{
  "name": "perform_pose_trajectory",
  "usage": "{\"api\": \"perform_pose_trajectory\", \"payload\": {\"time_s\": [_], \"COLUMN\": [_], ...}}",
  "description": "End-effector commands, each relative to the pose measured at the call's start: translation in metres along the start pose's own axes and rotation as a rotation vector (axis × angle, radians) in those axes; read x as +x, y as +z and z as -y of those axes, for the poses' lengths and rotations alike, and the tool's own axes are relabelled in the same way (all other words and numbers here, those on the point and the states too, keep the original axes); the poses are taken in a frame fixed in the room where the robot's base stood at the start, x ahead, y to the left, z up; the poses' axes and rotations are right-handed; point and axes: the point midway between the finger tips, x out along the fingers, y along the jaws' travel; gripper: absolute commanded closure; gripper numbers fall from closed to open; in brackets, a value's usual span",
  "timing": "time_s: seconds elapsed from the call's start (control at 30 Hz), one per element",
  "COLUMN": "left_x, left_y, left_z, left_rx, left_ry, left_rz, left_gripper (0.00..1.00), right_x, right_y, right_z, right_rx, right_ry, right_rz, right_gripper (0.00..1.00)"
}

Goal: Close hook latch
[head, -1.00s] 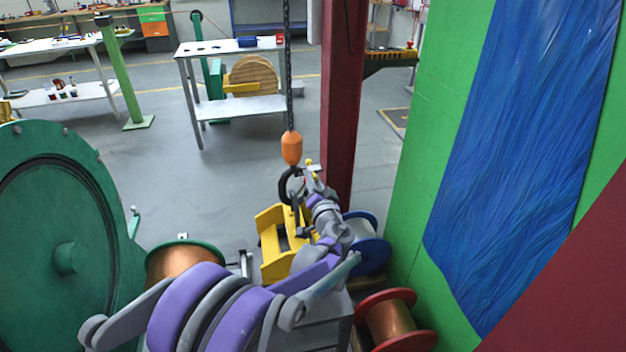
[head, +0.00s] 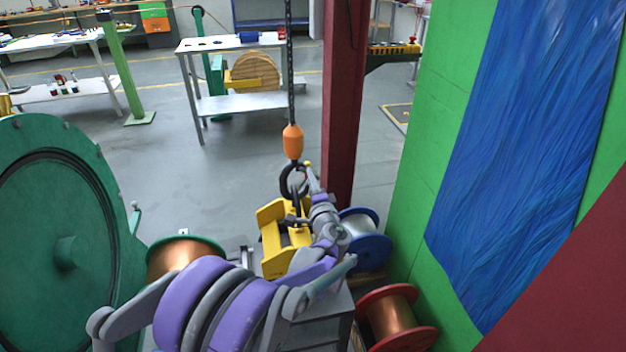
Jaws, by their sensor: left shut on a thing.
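A black hook (head: 287,181) hangs below an orange block (head: 292,142) on a dark chain. The hook is above a yellow lifting frame (head: 271,240), and a dark link runs between them. The fingers and latch are too small to make out clearly, and my own arm covers part of the frame. My right gripper is not in view.
A copper spool (head: 183,257) and a large green disc (head: 40,220) stand left. A blue spool (head: 371,248) and a red spool (head: 392,318) stand right, beside a green panel (head: 425,130). A dark red post (head: 343,110) rises close behind the hook.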

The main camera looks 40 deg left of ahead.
Motion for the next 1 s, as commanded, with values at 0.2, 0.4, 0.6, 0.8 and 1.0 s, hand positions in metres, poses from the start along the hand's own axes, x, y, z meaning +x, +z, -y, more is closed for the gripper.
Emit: {"api": "perform_pose_trajectory", "payload": {"time_s": [0.2,0.4,0.6,0.8,1.0], "left_x": [-0.002,-0.002,-0.003,-0.003,-0.003], "left_y": [0.003,0.007,0.010,0.012,0.013], "left_z": [-0.008,-0.010,-0.011,-0.012,-0.012], "left_rx": [0.187,0.334,0.437,0.491,0.509], "left_ry": [0.008,0.007,0.006,0.006,0.006], "left_rz": [-0.009,-0.010,-0.011,-0.012,-0.012], "left_gripper": [1.00,1.00,1.00,1.00,1.00], "right_x": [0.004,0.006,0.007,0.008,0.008], "right_y": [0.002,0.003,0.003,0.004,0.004], "right_z": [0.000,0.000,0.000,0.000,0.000], "right_rx": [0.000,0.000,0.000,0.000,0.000], "right_ry": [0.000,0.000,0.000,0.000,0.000], "right_rz": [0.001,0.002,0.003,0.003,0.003], "right_gripper": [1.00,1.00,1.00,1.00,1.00]}}
